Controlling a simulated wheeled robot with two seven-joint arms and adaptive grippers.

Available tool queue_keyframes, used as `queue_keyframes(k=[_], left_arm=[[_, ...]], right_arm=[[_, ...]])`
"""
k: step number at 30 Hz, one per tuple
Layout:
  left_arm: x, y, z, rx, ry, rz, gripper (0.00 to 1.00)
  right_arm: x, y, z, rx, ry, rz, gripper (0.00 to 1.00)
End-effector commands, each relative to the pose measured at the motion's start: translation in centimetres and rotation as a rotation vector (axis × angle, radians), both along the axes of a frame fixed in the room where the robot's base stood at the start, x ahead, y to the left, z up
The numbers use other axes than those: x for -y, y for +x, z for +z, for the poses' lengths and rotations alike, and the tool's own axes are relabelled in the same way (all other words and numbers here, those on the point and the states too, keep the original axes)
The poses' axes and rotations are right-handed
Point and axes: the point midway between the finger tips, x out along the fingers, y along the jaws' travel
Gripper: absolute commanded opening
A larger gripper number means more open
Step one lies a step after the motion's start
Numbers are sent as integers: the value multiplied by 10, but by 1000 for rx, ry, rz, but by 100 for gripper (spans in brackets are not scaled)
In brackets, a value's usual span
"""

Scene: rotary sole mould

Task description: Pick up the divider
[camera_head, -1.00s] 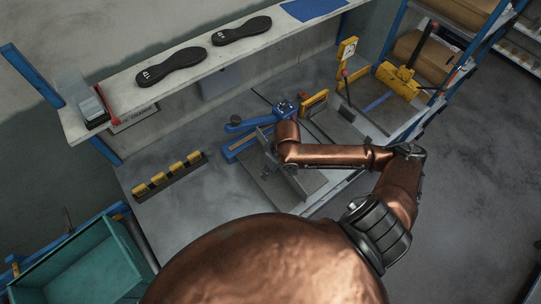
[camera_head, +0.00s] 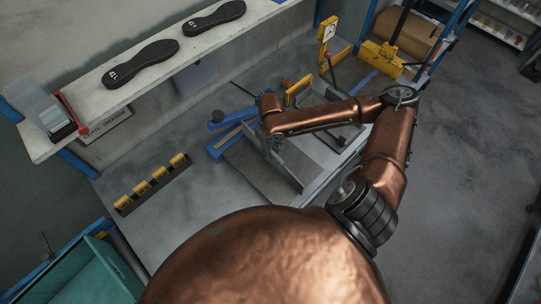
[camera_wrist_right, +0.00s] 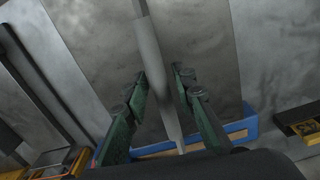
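The divider, a thin grey plate (camera_wrist_right: 158,72), shows nearly edge-on in the right wrist view and runs between the fingers of my right gripper (camera_wrist_right: 160,80). The green fingers stand on either side of it, apart, with a narrow gap visible beside the plate; firm contact does not show. In the head view my right gripper (camera_head: 277,144) is over the grey metal fixture on the bench, and my arm hides part of it. The divider cannot be made out clearly there. My left gripper is not in view.
A blue clamp frame (camera_head: 222,143) lies beside the fixture. A dark strip with several yellow blocks (camera_head: 152,185) is on the bench at left. Two black soles (camera_head: 140,63) lie on the shelf. A yellow gauge stand (camera_head: 327,38) is behind. The bench between strip and fixture is clear.

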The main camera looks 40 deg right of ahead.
Motion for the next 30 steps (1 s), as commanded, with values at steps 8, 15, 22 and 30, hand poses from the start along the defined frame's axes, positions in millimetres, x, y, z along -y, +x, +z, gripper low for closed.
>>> queue_keyframes(k=[8, 15, 22, 30], left_arm=[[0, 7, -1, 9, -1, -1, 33], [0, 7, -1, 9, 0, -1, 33], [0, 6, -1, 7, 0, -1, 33], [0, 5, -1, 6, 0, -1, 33]], right_arm=[[-1, -1, -36, -3, 0, -2, 25], [0, -1, -38, -1, 0, -2, 25], [0, -1, -38, -1, 0, -3, 10], [0, -1, -38, -1, 0, -3, 0]])
